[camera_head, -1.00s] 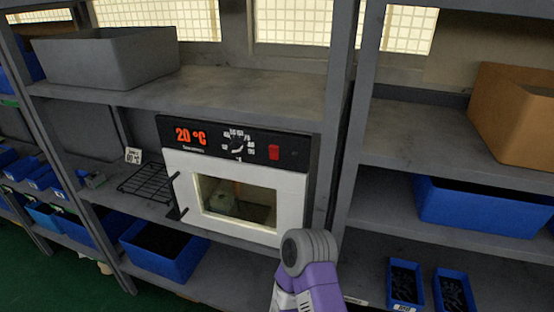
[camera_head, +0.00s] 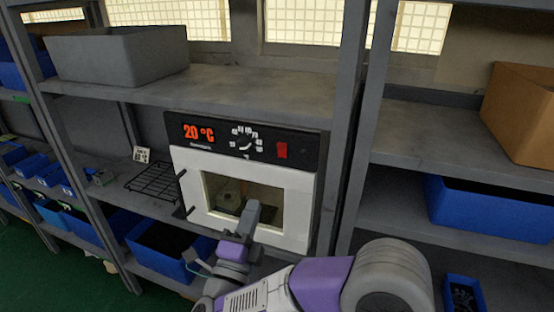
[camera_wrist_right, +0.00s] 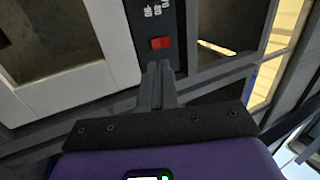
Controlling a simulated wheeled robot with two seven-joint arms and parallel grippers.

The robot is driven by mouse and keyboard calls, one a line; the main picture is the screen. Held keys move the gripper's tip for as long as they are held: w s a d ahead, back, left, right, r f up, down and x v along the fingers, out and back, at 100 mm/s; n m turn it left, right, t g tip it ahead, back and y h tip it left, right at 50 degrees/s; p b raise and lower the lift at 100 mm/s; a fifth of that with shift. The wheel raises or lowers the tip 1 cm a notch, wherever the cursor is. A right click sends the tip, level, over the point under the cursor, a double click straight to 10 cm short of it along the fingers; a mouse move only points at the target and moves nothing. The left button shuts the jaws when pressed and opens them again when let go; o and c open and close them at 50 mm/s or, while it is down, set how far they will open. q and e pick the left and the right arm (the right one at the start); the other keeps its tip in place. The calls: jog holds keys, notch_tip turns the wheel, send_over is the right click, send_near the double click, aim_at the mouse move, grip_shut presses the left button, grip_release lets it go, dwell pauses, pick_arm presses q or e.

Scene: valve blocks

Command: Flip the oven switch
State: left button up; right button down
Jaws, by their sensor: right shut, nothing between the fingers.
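The oven (camera_head: 302,190) stands on the middle shelf, with a white door and a window. Its black panel shows "20 °C" in orange, a dial (camera_head: 245,140) and the red oven switch (camera_head: 282,150) at the right. The switch also shows in the right wrist view (camera_wrist_right: 161,43), just beyond the fingertips. My right gripper (camera_head: 253,207) is in front of the oven door, below the panel. In the right wrist view its fingers (camera_wrist_right: 158,68) are together and empty, apart from the switch. My left gripper is not in view.
A wire rack (camera_head: 152,181) lies on the shelf left of the oven. A grey bin (camera_head: 118,55) stands on the shelf above. A shelf post (camera_head: 345,130) rises close to the oven's right side. Blue bins (camera_head: 490,205) stand on the right shelves.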

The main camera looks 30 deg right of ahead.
aim_at(281, 146)
jog(key=shift+s+d+r+m+g+h, duration=0.2)
jog(key=shift+s+r+m+g+h, duration=0.3)
jog(key=shift+s+r+m+h, duration=0.15)
jog(key=p+x, duration=0.1)
jog(key=x, duration=1.3)
jog(key=shift+w, duration=0.1)
